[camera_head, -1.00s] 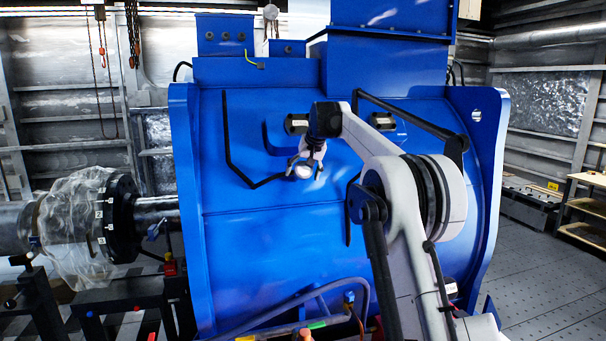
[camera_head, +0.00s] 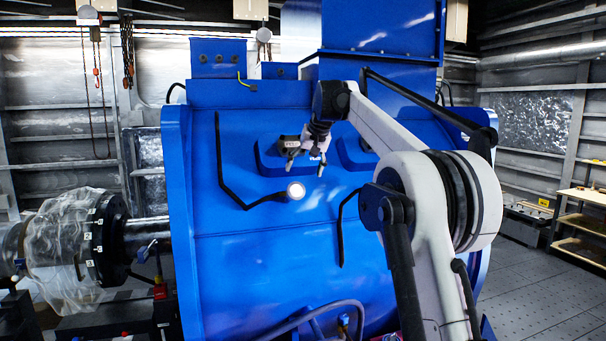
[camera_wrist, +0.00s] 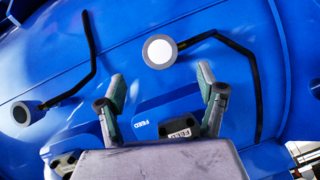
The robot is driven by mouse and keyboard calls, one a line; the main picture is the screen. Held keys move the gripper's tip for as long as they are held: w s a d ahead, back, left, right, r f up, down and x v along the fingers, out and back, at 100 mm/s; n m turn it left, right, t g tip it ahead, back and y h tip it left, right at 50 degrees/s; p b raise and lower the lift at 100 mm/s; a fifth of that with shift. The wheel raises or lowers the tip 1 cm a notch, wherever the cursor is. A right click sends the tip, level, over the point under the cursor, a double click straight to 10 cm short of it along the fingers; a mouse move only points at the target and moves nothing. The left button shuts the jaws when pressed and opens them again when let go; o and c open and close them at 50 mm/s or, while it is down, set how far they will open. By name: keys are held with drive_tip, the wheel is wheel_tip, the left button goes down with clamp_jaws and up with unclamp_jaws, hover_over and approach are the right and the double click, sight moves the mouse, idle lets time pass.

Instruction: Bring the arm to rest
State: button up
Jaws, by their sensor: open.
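My arm reaches in from the lower right of the head view toward the blue motor housing (camera_head: 270,270). My gripper (camera_head: 304,163) hangs in front of the housing, just above a round white-faced fitting (camera_head: 296,190) on a bent black rod. In the wrist view my gripper (camera_wrist: 162,80) has its two fingers spread, with nothing between them. The white-faced fitting (camera_wrist: 159,51) shows beyond the fingertips, and I see no contact with it. A second round fitting (camera_wrist: 20,113) is at the left of the wrist view.
FEED-labelled parts (camera_wrist: 180,134) lie close behind the fingers in the wrist view. A shaft with a plastic-wrapped coupling (camera_head: 65,235) is at left. Shelving (camera_head: 585,225) stands at right, with open floor (camera_head: 540,275) before it. Chains hang at upper left.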

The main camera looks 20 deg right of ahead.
idle(0.4)
drive_tip(key=s+a+f+b, duration=0.3)
drive_tip(key=s+f, duration=0.1)
drive_tip(key=s, duration=0.5)
drive_tip(key=s+a+f+n+b, duration=0.1)
drive_tip(key=s+a+f+b, duration=0.25)
drive_tip(key=s, duration=0.45)
drive_tip(key=s+a+f+b, duration=0.2)
drive_tip(key=s+a+f, duration=0.15)
drive_tip(key=s, duration=0.55)
drive_tip(key=s+a+f+n+h+b, duration=0.1)
drive_tip(key=s+a+f+b, duration=0.2)
drive_tip(key=s+f, duration=2.4)
wheel_tip(320, 180, down, 3)
drive_tip(key=b, duration=0.5)
drive_tip(key=shift+s+a+r+n+t, duration=0.2)
drive_tip(key=shift+n+t, duration=0.1)
drive_tip(key=shift+t, duration=0.1)
